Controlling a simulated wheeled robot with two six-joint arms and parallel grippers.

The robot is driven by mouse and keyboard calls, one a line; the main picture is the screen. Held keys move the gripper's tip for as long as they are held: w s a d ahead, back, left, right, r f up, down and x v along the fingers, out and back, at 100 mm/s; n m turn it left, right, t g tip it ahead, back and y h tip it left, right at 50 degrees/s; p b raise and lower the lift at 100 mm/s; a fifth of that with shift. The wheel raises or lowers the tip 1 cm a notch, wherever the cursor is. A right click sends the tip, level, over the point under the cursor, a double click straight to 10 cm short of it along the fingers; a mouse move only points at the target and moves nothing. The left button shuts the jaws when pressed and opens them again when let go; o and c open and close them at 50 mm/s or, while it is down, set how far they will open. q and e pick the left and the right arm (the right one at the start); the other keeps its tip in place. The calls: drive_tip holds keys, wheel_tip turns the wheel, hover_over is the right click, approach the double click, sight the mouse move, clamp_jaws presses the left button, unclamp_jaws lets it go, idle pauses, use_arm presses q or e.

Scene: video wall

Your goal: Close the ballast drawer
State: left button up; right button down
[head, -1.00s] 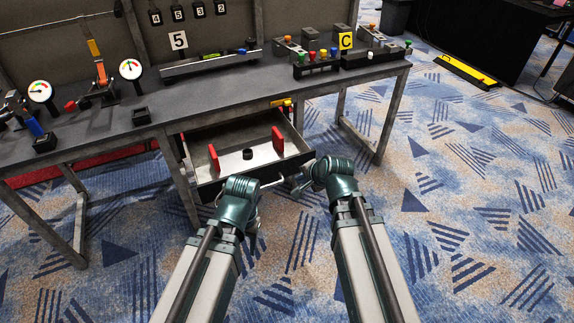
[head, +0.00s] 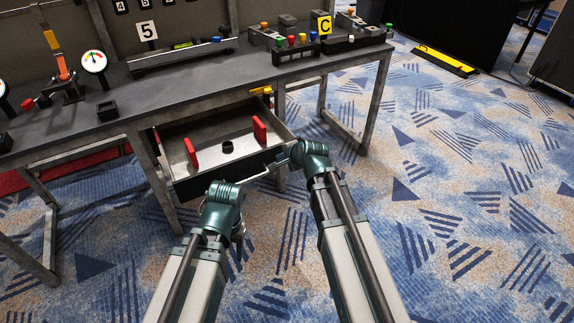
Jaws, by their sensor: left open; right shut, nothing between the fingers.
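The open drawer (head: 208,130) juts out from under the grey workbench, with a light metal floor and dark front panel. Inside it are two upright red plates (head: 191,153) and a small dark round piece (head: 227,147). My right gripper (head: 272,168) is shut and empty at the drawer's front right corner; I cannot tell whether it touches. My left gripper (head: 238,229) is open, low in front of the drawer's front, mostly hidden behind its own wrist. My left wrist covers part of the front panel's lower edge.
The workbench top (head: 185,92) carries gauges, a lever, and a panel of coloured buttons (head: 291,41). A bench leg (head: 160,185) stands left of the drawer. The carpet (head: 440,200) to the right is clear.

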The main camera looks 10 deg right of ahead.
use_arm(q)
drive_tip(key=shift+f, duration=0.3)
use_arm(e)
drive_tip(key=shift+w+a+f, duration=0.1)
drive_tip(key=shift+w+a, duration=0.15)
drive_tip(key=shift+w, duration=0.5)
drive_tip(key=shift+w+a+f, duration=0.1)
drive_tip(key=shift+w+a, duration=0.15)
drive_tip(key=shift+w, duration=0.5)
drive_tip(key=shift+w+a+f, duration=0.1)
drive_tip(key=shift+w+a, duration=0.15)
drive_tip(key=shift+w, duration=0.5)
